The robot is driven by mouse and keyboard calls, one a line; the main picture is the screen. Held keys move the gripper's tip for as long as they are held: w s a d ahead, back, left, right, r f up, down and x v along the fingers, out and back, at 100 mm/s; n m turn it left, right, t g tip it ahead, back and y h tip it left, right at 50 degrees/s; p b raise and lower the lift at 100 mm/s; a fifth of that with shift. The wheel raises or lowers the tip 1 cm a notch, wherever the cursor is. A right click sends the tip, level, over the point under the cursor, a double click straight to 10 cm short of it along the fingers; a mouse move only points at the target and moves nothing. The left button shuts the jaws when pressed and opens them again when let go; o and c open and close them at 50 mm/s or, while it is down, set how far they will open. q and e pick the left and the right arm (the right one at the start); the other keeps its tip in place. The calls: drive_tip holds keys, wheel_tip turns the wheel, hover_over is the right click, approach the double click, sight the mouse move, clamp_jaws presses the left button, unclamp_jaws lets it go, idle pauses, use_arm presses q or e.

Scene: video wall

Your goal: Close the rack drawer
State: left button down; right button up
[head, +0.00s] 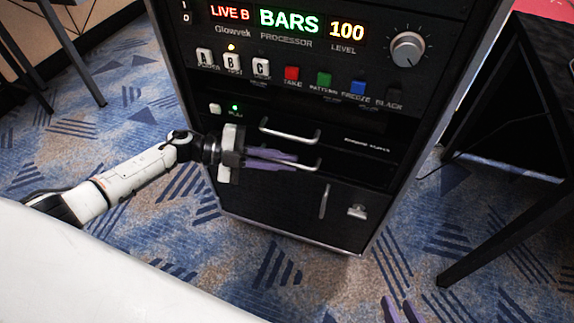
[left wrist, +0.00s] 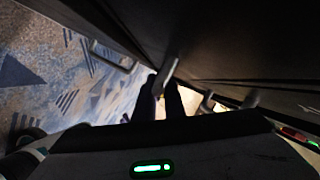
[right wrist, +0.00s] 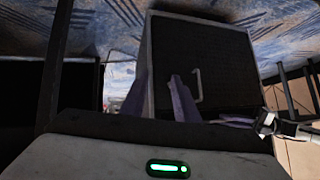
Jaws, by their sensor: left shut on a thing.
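The black equipment rack (head: 290,212) stands ahead of me and has two silver bar handles on its dark drawer section. My left gripper (head: 290,161), with purple fingers, is shut on the lower drawer handle (head: 312,167). In the left wrist view the handle (left wrist: 166,72) sits between the dark fingers. The upper handle (head: 290,134) is free. How far the drawer stands out is hard to tell in the dark. My right gripper (head: 400,311) shows only as two spaced purple fingertips at the bottom edge, empty and away from the rack. The rack also shows in the right wrist view (right wrist: 222,65).
A lower door with an upright handle (head: 324,201) and a latch (head: 357,211) is below the drawer. A control panel with a knob (head: 408,48) is above. A black table (head: 500,215) stands at right. Patterned carpet (head: 285,275) lies clear before the rack.

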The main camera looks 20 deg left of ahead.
use_arm(q)
drive_tip(key=c, duration=2.1)
unclamp_jaws()
drive_tip(key=shift+w+a+r, duration=0.1)
drive_tip(key=shift+w, duration=0.2)
use_arm(e)
drive_tip(key=shift+w, duration=0.1)
use_arm(q)
drive_tip(key=p+v, duration=0.1)
drive_tip(key=v, duration=0.9)
drive_tip(key=shift+s+a, duration=0.15)
drive_tip(key=shift+s, duration=0.05)
use_arm(e)
drive_tip(key=shift+s+d+f, duration=0.1)
drive_tip(key=shift+s+d, duration=0.1)
drive_tip(key=shift+s, duration=0.2)
drive_tip(key=shift+w+r, duration=0.35)
drive_tip(key=shift+w, duration=0.05)
